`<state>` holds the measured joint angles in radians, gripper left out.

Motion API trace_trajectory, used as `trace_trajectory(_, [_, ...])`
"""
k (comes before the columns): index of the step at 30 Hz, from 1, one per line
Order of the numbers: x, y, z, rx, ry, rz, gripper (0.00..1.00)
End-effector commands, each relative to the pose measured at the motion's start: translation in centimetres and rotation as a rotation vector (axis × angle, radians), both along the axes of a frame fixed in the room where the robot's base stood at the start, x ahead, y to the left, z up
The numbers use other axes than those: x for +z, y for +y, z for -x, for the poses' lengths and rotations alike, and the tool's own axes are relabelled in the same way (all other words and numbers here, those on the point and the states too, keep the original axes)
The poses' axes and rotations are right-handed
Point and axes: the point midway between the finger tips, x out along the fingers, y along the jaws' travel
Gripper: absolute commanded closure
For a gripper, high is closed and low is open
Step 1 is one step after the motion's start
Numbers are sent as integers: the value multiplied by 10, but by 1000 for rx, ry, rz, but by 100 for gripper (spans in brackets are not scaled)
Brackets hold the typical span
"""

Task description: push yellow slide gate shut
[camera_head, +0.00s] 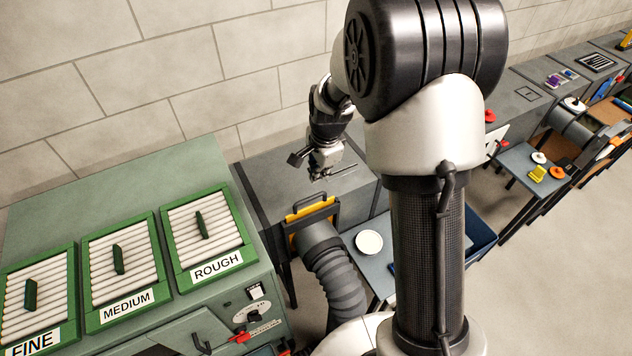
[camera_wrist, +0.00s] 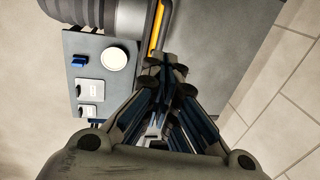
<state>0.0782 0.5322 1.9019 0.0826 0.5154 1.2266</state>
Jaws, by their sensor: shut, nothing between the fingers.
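The yellow slide gate (camera_head: 312,209) stands in a dark frame at the near end of a grey duct box, with a dark handle along its top. In the wrist view the gate (camera_wrist: 157,28) shows as a thin yellow strip beside the dark handle bar. My gripper (camera_head: 318,174) is over the grey box top, behind the gate in the head view. In the wrist view my gripper (camera_wrist: 167,62) is shut and empty, its fingertips close to the near end of the gate's strip. I cannot tell whether they touch it.
A ribbed grey hose (camera_head: 337,275) runs down from the gate's front. A blue-grey table with a white disc (camera_head: 369,243) stands beside it. A green cabinet with labelled filter panels (camera_head: 118,258) is at the left. The tiled wall (camera_head: 160,80) is behind.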

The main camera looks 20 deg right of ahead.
Motion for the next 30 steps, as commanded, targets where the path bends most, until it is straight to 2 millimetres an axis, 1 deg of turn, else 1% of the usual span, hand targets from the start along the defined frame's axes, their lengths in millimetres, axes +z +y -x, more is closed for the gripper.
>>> trace_trajectory(1, [9,0,1,0,-3,0,100])
trace_trajectory(3, [17,0,3,0,-1,0,100])
trace_trajectory(7, [25,0,5,1,0,0,100])
trace_trajectory(25, [28,0,7,11,-2,3,100])
trace_trajectory(28, [36,2,15,67,-18,15,100])
trace_trajectory(30, [45,5,27,142,-34,34,100])
